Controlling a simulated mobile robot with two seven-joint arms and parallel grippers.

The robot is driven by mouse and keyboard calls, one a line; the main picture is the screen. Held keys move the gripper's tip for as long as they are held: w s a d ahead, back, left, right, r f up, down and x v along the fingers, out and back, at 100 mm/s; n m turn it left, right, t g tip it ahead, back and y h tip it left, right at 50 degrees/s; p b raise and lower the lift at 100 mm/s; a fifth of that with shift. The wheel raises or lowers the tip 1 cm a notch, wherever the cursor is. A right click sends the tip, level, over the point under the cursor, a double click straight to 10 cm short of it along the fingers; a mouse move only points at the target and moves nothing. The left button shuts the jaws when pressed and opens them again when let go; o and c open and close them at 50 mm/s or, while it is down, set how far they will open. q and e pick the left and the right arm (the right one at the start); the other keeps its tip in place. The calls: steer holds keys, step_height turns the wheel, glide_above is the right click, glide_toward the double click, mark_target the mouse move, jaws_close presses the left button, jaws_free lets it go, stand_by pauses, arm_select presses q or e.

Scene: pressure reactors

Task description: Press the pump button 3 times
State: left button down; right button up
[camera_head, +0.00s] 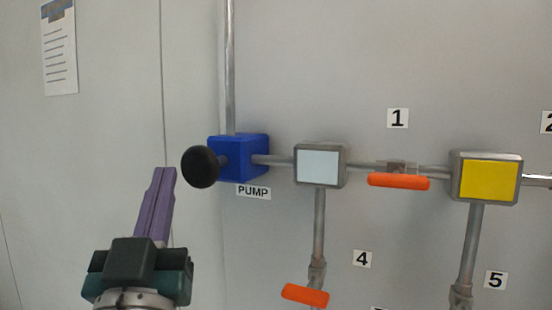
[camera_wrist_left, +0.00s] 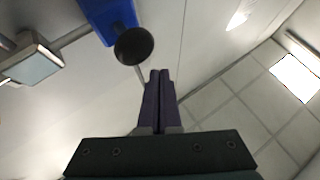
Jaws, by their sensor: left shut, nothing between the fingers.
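The pump is a blue box (camera_head: 246,157) on the grey wall, with a round black button (camera_head: 200,167) sticking out on its left side. A "PUMP" label (camera_head: 253,192) is below it. My left gripper (camera_head: 164,170) is shut and empty, its purple fingers pointing up, just left of and slightly below the button in the head view. In the left wrist view the black button (camera_wrist_left: 134,46) shows just beyond and left of the closed fingertips (camera_wrist_left: 160,72), with the blue box (camera_wrist_left: 103,15) behind it. A gap shows between fingertips and button. My right gripper is not in view.
Pipes run from the pump to a pale square panel (camera_head: 319,166) and a yellow panel (camera_head: 488,180). Orange valve handles (camera_head: 398,181) and (camera_head: 305,295) stick out from the pipes. A paper sheet (camera_head: 60,47) hangs at upper left. The wall left of the button is clear.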

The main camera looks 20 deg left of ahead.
mark_target(200, 167)
arm_select(q)
steer(key=s+p, duration=0.1)
steer(key=s, duration=0.2)
steer(key=shift+a, duration=0.15)
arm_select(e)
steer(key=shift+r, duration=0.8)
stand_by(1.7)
arm_select(q)
steer(key=s+n+p, duration=0.1)
steer(key=n, duration=0.5)
steer(key=s+n+p, duration=0.1)
steer(key=n, duration=0.6)
steer(key=s+n+g, duration=0.1)
steer(key=n, duration=0.6)
steer(key=shift+s+r+y+p, duration=0.2)
steer(key=shift+s+y+p, duration=0.2)
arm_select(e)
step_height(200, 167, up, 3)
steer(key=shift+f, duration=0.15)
arm_select(q)
steer(key=w+b, duration=0.3)
steer(key=w, duration=0.5)
steer(key=shift+w+d+b, duration=0.4)
steer(key=shift+d, duration=0.05)
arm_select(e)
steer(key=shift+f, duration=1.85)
